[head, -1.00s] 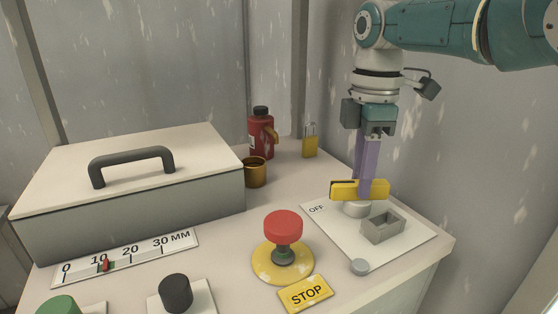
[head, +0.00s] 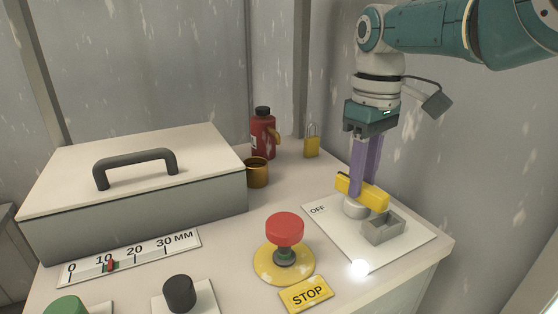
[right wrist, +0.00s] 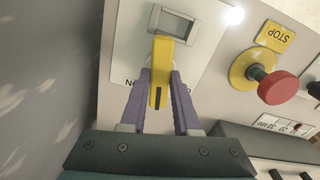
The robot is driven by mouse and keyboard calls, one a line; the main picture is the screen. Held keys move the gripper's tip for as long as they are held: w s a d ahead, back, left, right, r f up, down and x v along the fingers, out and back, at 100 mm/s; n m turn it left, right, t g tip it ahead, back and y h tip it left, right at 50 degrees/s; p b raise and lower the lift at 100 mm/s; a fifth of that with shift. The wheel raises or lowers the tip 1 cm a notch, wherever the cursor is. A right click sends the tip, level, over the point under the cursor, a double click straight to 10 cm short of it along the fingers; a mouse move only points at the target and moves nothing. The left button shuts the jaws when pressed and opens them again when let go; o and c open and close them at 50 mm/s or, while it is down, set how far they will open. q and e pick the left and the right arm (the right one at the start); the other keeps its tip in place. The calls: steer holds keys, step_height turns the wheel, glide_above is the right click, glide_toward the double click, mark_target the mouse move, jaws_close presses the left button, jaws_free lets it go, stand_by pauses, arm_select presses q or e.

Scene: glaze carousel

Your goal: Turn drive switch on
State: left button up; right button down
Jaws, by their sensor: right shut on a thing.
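The drive switch has a yellow handle (head: 360,193) on a round grey base, set on a white plate (head: 335,230) marked OFF. My right gripper (head: 364,190) is shut on the handle from above, and its purple fingers hide part of it. In the right wrist view the fingers (right wrist: 160,85) stand on both sides of the yellow handle (right wrist: 172,52). A lettered mark beside the left finger there is partly hidden. A small round lamp (head: 360,268) at the plate's front corner glows white. My left gripper is not in view.
A grey open-topped box (head: 383,229) sits on the plate beside the handle. A red stop button (head: 285,228) with a STOP label (head: 306,294) stands to the left. A padlock (head: 312,147), red bottle (head: 263,135) and brass cup (head: 257,172) stand behind.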

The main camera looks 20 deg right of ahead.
steer(key=shift+m, duration=1.1)
steer(key=c, duration=0.6)
jaws_free()
steer(key=shift+c, duration=0.2)
steer(key=shift+r, duration=0.1)
step_height(320, 180, up, 8)
steer(key=p, duration=0.7)
steer(key=shift+r, duration=0.9)
